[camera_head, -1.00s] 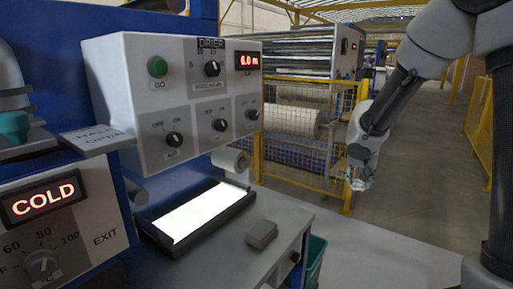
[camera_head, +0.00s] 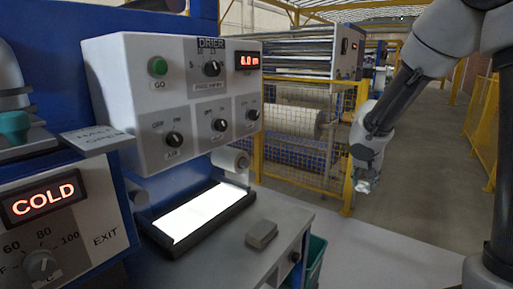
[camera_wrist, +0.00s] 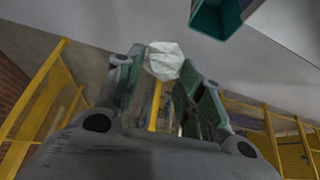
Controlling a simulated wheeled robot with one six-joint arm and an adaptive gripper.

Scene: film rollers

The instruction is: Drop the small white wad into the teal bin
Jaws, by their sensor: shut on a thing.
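The small white wad (camera_wrist: 165,61) is held between the fingertips of my gripper (camera_wrist: 163,76) in the wrist view. In the head view my gripper (camera_head: 365,180) hangs from my arm at the right, with the white wad (camera_head: 364,187) small at its tip. The teal bin (camera_head: 315,262) stands below the grey bench in the head view, partly hidden by the bench. Its teal opening (camera_wrist: 213,17) also shows at the top right of the wrist view, apart from the wad. The bin lies to the left of and below my gripper in the head view.
The grey bench (camera_head: 215,263) bears a lit panel (camera_head: 195,213) and a small grey block (camera_head: 261,234). A drier control box (camera_head: 175,100) stands over it. A yellow mesh fence (camera_head: 300,135) is behind my gripper. The pale floor right of the bin is clear.

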